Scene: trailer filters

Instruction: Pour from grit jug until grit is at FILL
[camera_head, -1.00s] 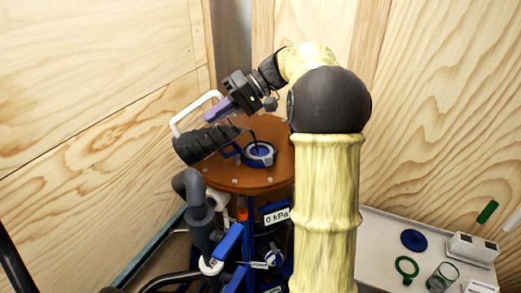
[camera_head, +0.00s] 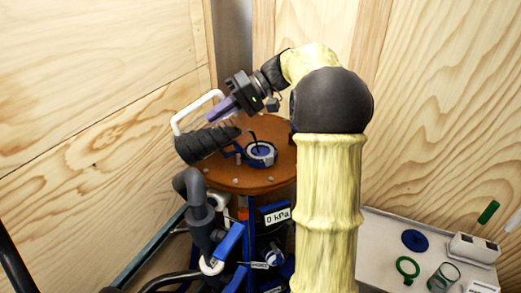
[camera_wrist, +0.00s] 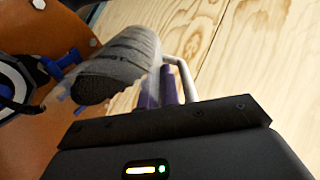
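The grit jug (camera_head: 200,145) is clear-walled, with dark grit inside and a white handle. It is tilted well over, above the left part of the orange-brown vessel lid (camera_head: 205,178). My gripper (camera_head: 216,113) has purple fingers at the jug's handle and appears shut on it. In the wrist view, the fingers (camera_wrist: 158,92) meet the white handle, and the jug (camera_wrist: 120,62) shows grey grit with a dark end face towards the port. The open port (camera_head: 261,152), with a white and blue rim, is right of the jug. No falling grit, grit level or FILL mark is discernible.
Grey pipes (camera_head: 200,205) with blue handles stand in front of the vessel. A gauge label reads "0 kPa" (camera_head: 278,216). Wooden walls (camera_head: 90,100) close in behind. A pale bench (camera_head: 375,235) at right holds a blue disc (camera_head: 414,240), a green ring and a glass.

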